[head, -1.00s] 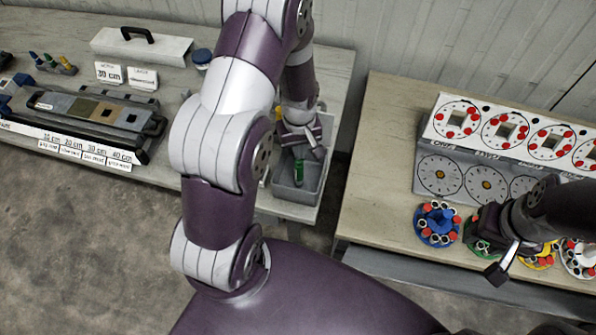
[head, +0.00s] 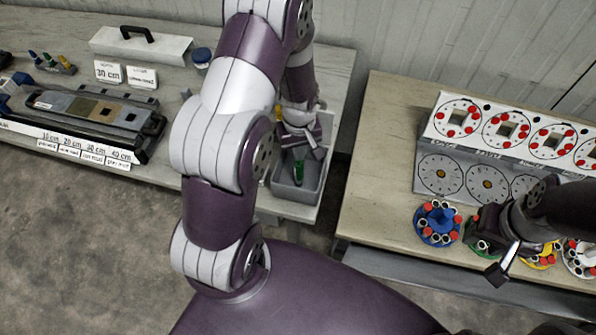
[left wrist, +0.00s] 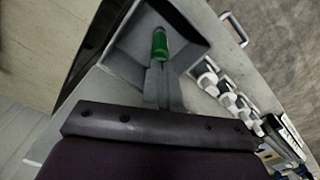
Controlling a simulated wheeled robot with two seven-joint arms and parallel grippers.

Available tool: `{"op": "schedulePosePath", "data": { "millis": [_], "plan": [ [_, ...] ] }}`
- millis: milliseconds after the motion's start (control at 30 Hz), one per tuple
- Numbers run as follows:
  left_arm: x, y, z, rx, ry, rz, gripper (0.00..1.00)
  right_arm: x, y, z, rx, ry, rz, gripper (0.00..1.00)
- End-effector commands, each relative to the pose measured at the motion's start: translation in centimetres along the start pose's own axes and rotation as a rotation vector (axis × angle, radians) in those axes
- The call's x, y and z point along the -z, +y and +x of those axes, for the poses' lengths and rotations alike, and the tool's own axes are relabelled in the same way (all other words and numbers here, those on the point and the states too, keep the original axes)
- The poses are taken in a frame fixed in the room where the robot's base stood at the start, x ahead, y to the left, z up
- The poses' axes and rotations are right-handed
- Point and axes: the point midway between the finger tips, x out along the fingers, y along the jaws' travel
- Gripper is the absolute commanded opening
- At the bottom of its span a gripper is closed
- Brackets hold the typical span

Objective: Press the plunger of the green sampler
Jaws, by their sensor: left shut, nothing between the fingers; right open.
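A green cylinder (head: 298,170), which looks like the green sampler, is in the grey bin (head: 312,192) at the right end of the left table. It also shows in the left wrist view (left wrist: 160,44), just beyond my left fingertips. My left gripper (head: 312,150) is over the bin, shut and empty, close to the green cylinder. I cannot tell whether they touch, and the plunger is not clear to see. My right gripper (head: 502,270) is open and empty at the right table's front edge.
A rack of small coloured tools (head: 50,66), a long tray of core sections (head: 95,112) and label cards (head: 108,72) are on the left table. Coloured wheels (head: 437,222) and a dial panel (head: 440,172) are on the right table. A gap separates the tables.

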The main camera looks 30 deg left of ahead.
Motion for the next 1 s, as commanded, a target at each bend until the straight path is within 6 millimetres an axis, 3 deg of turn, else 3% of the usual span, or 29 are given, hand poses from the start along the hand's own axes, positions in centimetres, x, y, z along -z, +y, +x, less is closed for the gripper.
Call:
{"op": "schedulePosePath", "data": {
  "millis": [1000],
  "plan": [
    [-0.1,-0.1,1.2,0.001,-0.002,0.000,0.00,-0.1,0.0,0.8,0.000,0.000,0.000,0.43]
  ]
}}
